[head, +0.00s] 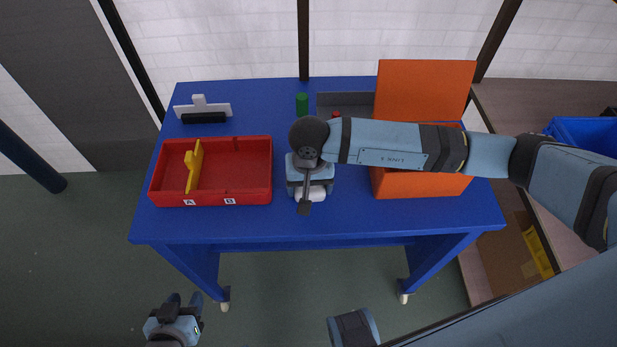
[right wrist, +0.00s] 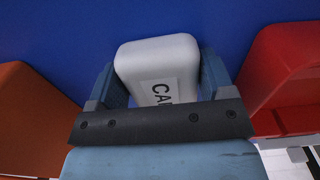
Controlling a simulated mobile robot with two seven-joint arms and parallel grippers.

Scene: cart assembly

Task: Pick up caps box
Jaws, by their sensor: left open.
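The caps box is a white box with rounded edges and a label whose visible letters read "CA" in the right wrist view (right wrist: 165,62). In the head view a small part of the white box (head: 318,194) shows under my right gripper (head: 311,186) near the table's front middle. The right fingers (right wrist: 163,80) stand on both sides of the box, close against it. I cannot tell whether they press on it. My left gripper (head: 184,299) is open and empty, low in front of the table at left.
On the blue table (head: 290,222) a red tray (head: 250,160) holds a yellow part (head: 193,167). An orange box (head: 425,90) stands at right, partly behind my right arm. A grey-and-black part (head: 203,110), a green cylinder (head: 302,104) and a dark grey tray (head: 345,103) sit behind.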

